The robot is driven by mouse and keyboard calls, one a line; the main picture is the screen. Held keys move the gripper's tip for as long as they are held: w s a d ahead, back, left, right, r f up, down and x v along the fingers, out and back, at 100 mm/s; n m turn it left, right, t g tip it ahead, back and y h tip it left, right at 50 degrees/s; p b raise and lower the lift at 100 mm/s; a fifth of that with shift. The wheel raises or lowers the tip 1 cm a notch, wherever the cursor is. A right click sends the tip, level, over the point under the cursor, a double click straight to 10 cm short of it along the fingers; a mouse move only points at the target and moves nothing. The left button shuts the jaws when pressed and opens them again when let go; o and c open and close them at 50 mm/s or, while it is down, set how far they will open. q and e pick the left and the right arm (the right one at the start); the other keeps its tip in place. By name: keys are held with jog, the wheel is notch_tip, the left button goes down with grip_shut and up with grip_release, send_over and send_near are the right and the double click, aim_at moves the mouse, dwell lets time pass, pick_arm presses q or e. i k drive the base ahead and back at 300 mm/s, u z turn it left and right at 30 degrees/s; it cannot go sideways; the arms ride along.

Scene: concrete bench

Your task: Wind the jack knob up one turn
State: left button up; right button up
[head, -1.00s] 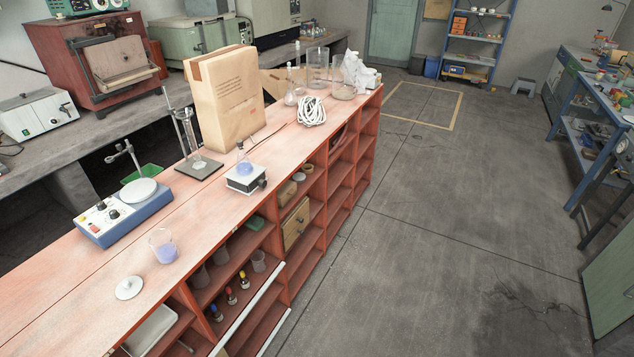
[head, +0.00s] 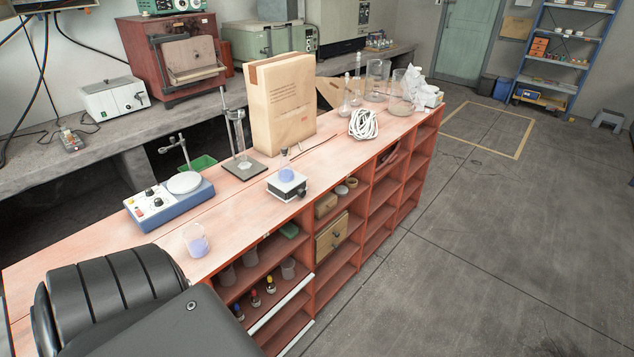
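The lab jack (head: 287,186) is a small white-topped box with dark sides on the red bench, right of the middle of its top. Its dark knob (head: 302,191) shows at its right side, toward the bench's front edge. A small flask with blue liquid (head: 286,172) stands upright on the jack. A dark part of my arm fills the lower left of the head view. Neither gripper is in view.
On the red bench top (head: 240,213) stand a stirrer hotplate (head: 168,204), a beaker of bluish liquid (head: 196,241), a ring stand (head: 243,167), a big paper sack (head: 280,105), coiled white cable (head: 363,124) and glassware. Open floor (head: 460,230) lies to the right.

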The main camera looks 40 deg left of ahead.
aim_at(301, 192)
jog(key=i, duration=0.85)
jog(key=u, duration=1.9)
